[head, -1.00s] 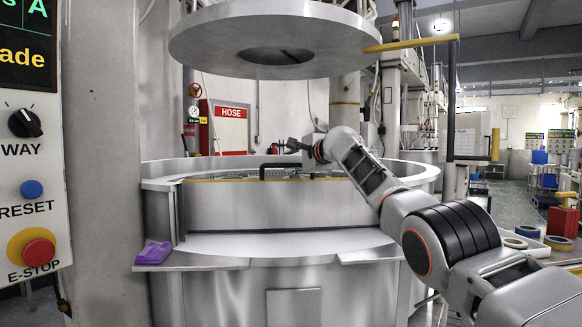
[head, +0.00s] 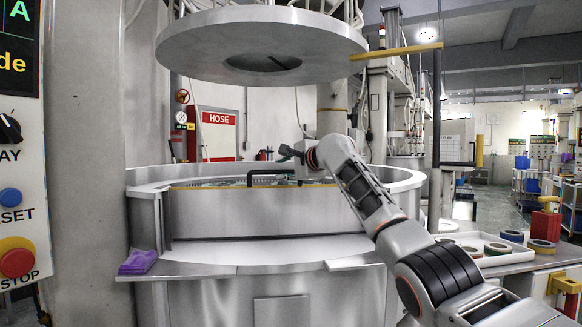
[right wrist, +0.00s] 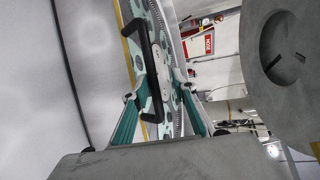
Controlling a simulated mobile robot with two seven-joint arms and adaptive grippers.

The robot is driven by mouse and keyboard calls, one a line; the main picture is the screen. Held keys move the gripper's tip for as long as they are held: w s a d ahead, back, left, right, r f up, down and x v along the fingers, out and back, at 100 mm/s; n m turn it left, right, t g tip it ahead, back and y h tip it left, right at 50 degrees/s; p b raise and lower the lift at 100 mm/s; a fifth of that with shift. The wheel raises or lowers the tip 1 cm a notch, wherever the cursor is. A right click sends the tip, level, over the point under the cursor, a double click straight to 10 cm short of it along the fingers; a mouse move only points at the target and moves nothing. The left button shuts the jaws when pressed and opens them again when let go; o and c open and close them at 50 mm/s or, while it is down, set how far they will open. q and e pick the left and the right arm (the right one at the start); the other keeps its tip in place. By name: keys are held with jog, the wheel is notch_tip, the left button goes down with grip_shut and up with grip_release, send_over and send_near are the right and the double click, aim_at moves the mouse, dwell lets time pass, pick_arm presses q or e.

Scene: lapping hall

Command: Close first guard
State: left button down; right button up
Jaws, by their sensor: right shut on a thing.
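The guard (head: 265,212) is a curved grey metal panel with a yellow top edge, standing upright at the front of the round lapping machine (head: 264,255). A black bar handle (head: 262,178) rises at its top edge, and it also shows in the right wrist view (right wrist: 147,58). My right gripper (head: 291,155) reaches over the panel from the right. In the right wrist view my right gripper (right wrist: 160,98) has its teal fingers on either side of the handle and is shut on it. The exact contact is partly hidden. My left gripper is not in view.
A large round plate (head: 262,45) hangs above the machine. A control panel (head: 18,165) stands at the left. A purple cloth (head: 138,262) lies on the front ledge. A side table (head: 505,262) with rings is at the right. A dark post (head: 436,140) stands behind my right arm.

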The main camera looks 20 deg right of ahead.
jog(key=shift+a+v, duration=0.15)
jog(key=shift+v, duration=1.3)
jog(key=shift+a+v, duration=0.1)
jog(key=shift+v, duration=1.4)
jog(key=shift+r, duration=0.1)
